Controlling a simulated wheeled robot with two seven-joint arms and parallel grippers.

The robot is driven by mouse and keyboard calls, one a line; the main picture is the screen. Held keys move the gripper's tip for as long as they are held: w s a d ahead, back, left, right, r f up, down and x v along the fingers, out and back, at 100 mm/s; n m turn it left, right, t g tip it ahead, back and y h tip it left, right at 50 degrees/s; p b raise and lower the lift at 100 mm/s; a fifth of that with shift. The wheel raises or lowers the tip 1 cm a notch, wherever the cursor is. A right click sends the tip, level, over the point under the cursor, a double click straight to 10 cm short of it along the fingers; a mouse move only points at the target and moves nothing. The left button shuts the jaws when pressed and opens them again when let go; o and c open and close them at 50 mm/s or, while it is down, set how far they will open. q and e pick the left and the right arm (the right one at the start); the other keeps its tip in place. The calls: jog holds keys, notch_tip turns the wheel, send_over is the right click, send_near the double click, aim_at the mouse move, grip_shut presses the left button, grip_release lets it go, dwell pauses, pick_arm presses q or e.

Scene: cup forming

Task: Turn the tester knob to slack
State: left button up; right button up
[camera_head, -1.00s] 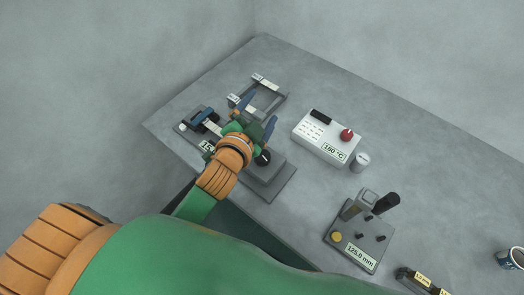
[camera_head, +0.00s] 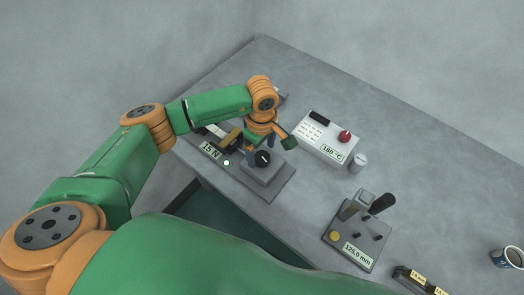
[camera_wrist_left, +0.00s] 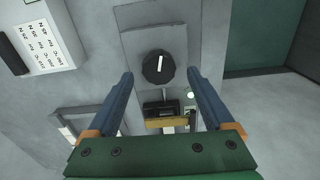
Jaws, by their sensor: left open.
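The tester (camera_head: 281,187) stands near the table's front edge. Its black round knob (camera_head: 262,158) has a white pointer line and sits on a grey raised block. In the left wrist view the knob (camera_wrist_left: 152,72) is centred ahead of my fingers, its line nearly upright. The tester's display (camera_head: 210,150) reads 15 N, and a small pale green light (camera_head: 227,162) is beside it. My left gripper (camera_head: 261,150) is open over the knob, with blue fingers to either side. Whether they touch it cannot be told. My right gripper is not in view.
A white box (camera_head: 325,138) with a red knob and a 180 °C display stands to the right, beside a grey cylinder (camera_head: 357,162). A gauge stand (camera_head: 340,240) with a mm display is nearer. A cup (camera_head: 510,258) is far right. The back right table is bare.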

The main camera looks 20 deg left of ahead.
aim_at(262, 159)
pick_arm(q)
jog(key=shift+f, duration=1.25)
grip_shut()
jog(key=n+b, duration=0.2)
jog(key=n, duration=0.1)
jog(key=shift+f+n, duration=0.1)
jog(key=shift+n, duration=0.3)
jog(key=n+b, duration=0.3)
jog(key=n, duration=0.3)
jog(key=shift+n, duration=0.3)
jog(key=n+b, duration=0.2)
jog(key=n, duration=0.3)
jog(key=shift+b, duration=0.3)
jog(key=n+b, duration=0.1)
jog(key=n, duration=0.4)
jog(key=shift+d+b, duration=0.1)
jog(key=shift+b, duration=0.25)
jog(key=shift+r+n, duration=0.2)
jog(key=shift+n, duration=0.2)
